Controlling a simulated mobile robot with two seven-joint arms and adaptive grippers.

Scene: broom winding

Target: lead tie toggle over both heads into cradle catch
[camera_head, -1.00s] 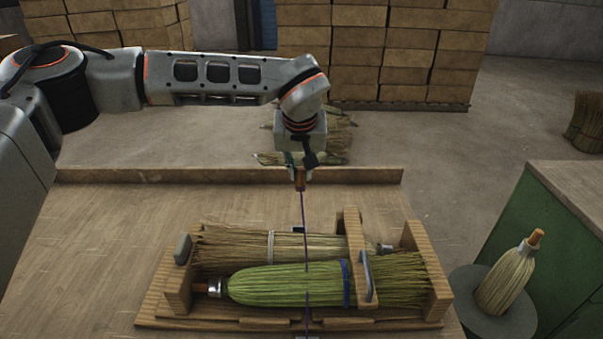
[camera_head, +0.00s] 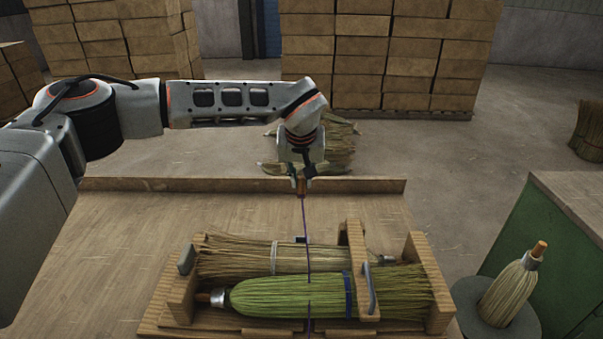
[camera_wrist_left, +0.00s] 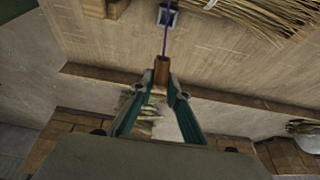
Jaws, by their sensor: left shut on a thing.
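The tie toggle (camera_head: 301,187) is a small orange-brown cylinder. My left gripper (camera_head: 301,180) is shut on it, beyond the heads near the table's back edge. It also shows between the fingers in the left wrist view (camera_wrist_left: 161,72). A thin purple cord (camera_head: 306,225) runs from the toggle across both heads. The tan head (camera_head: 235,256) lies behind the green head (camera_head: 290,296) in the wooden cradle (camera_head: 430,285). The cradle catch (camera_head: 301,240), a small dark piece, sits behind the tan head; it shows by the cord in the left wrist view (camera_wrist_left: 168,15). My right gripper is out of view.
A raised wooden ledge (camera_head: 240,185) lines the table's back edge. An upright cradle post (camera_head: 357,265) with a grey lever stands right of the cord. A finished broom head (camera_head: 510,287) stands on a grey round stand at right. The table left of the cradle is clear.

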